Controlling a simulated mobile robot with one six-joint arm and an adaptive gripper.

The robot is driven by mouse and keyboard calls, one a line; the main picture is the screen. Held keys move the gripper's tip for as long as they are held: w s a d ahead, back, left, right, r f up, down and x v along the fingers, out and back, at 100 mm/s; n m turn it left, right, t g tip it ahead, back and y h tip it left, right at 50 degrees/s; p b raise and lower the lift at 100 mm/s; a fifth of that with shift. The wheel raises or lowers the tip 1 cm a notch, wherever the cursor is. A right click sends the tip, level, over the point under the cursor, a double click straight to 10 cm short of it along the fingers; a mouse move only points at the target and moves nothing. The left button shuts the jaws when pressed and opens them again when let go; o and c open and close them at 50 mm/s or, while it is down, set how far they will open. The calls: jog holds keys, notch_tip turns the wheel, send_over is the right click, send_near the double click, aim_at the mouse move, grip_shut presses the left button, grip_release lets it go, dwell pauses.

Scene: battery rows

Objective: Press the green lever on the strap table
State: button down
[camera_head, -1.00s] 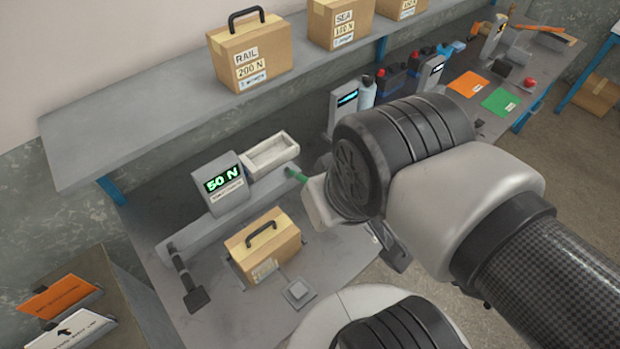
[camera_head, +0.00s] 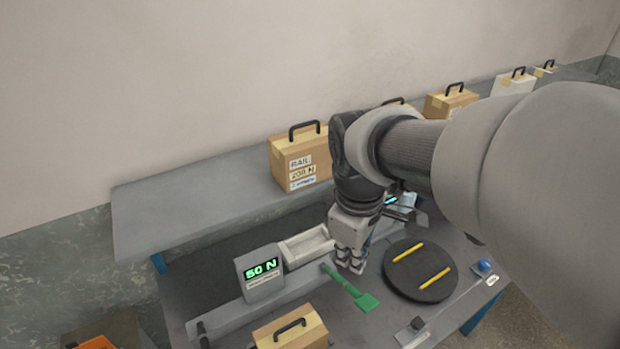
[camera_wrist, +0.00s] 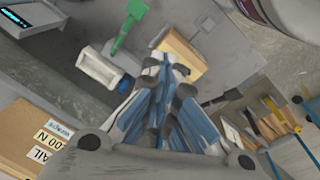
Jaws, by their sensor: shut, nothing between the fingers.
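The green lever (camera_head: 343,283) sticks out from the grey strap machine (camera_head: 228,318) and ends in a flat paddle; it also shows at the top of the wrist view (camera_wrist: 128,28). My gripper (camera_head: 351,268) points down with its fingers closed and empty, close behind the lever in the head view. Whether it touches the lever, I cannot tell. In the wrist view the closed fingertips (camera_wrist: 160,60) lie apart from the lever in the picture. The display (camera_head: 262,270) reads 50 N. The grey strap table (camera_head: 205,285) is partly hidden by my arm.
A pale tray (camera_head: 307,246) sits beside the display. A handled carton (camera_head: 291,330) stands in front of the machine. A black round plate (camera_head: 421,283) with two yellow bars lies right of the lever. A RAIL carton (camera_head: 300,160) stands on the shelf behind; a blue button (camera_head: 484,266) sits at right.

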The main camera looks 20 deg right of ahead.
aim_at(363, 304)
jog(key=w+d+f+n+g+p, duration=0.2)
jog(key=w+d+f+n+p, duration=0.1)
jog(key=w+f+n, duration=0.2)
jog(key=w+d+f+n+g+p, duration=0.3)
jog(key=w+f+n+p, duration=0.1)
jog(key=w+f+n, duration=0.2)
notch_tip(363, 304, down, 2)
jog(key=shift+f+n, duration=0.1)
jog(key=shift+n, duration=0.8)
jog(key=x, duration=1.4)
jog(key=shift+s+d+b, duration=0.15)
jog(key=shift+d+b, duration=0.1)
jog(key=shift+b, duration=0.15)
